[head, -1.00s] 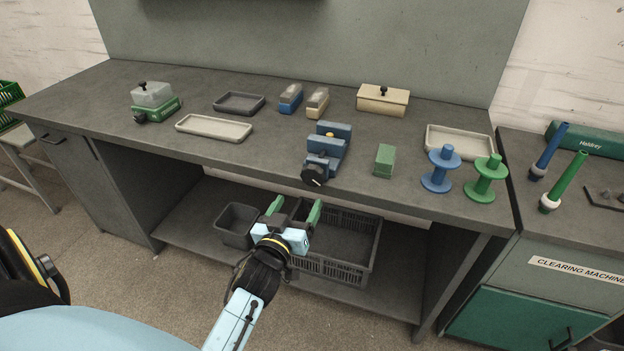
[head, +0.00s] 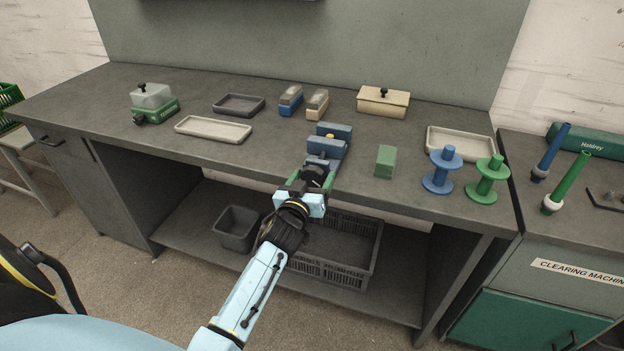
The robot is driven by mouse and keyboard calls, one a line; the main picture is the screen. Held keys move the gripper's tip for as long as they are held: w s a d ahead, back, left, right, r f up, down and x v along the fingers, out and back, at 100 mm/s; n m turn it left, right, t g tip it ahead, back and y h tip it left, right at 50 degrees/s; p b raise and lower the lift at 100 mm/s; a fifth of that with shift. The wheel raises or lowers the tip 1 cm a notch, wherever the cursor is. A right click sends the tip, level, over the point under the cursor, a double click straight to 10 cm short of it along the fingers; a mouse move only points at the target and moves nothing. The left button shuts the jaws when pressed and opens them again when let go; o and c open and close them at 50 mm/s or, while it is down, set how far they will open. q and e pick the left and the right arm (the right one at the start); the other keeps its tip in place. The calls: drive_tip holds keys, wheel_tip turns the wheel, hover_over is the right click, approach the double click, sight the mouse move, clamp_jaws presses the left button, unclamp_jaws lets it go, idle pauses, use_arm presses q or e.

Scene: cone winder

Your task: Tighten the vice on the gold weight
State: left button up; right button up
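The blue vice (head: 327,150) stands at the front edge of the bench, its dark round knob (head: 314,177) facing me. The gold weight (head: 330,135) shows as a small yellow spot between the vice jaws, mostly hidden by them. My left gripper (head: 311,181) is at the knob, with one green finger on each side of it. The fingers look about as far apart as before, and I cannot tell whether they touch the knob. My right gripper is out of view.
A green block (head: 385,161) stands right of the vice, with a blue spool (head: 441,172) and a green spool (head: 486,181) beyond it. A pale tray (head: 213,130) lies to the left. A dark crate (head: 345,262) sits on the shelf below.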

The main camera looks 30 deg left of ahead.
use_arm(q)
drive_tip(key=c, duration=0.8)
drive_tip(key=shift+m+p, duration=0.4)
drive_tip(key=shift+m, duration=0.8)
drive_tip(key=shift+c, duration=0.2)
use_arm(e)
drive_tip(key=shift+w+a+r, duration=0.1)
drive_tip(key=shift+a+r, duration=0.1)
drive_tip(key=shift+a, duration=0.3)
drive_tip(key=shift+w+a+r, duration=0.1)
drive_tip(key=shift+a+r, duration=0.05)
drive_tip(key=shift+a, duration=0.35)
use_arm(q)
drive_tip(key=o, duration=0.9)
drive_tip(key=shift+o, duration=0.4)
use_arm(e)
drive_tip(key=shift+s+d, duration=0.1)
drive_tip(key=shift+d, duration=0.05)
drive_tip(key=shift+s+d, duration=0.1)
use_arm(q)
drive_tip(key=p+v, duration=0.1)
drive_tip(key=v, duration=1.2)
drive_tip(key=shift+s, duration=0.15)
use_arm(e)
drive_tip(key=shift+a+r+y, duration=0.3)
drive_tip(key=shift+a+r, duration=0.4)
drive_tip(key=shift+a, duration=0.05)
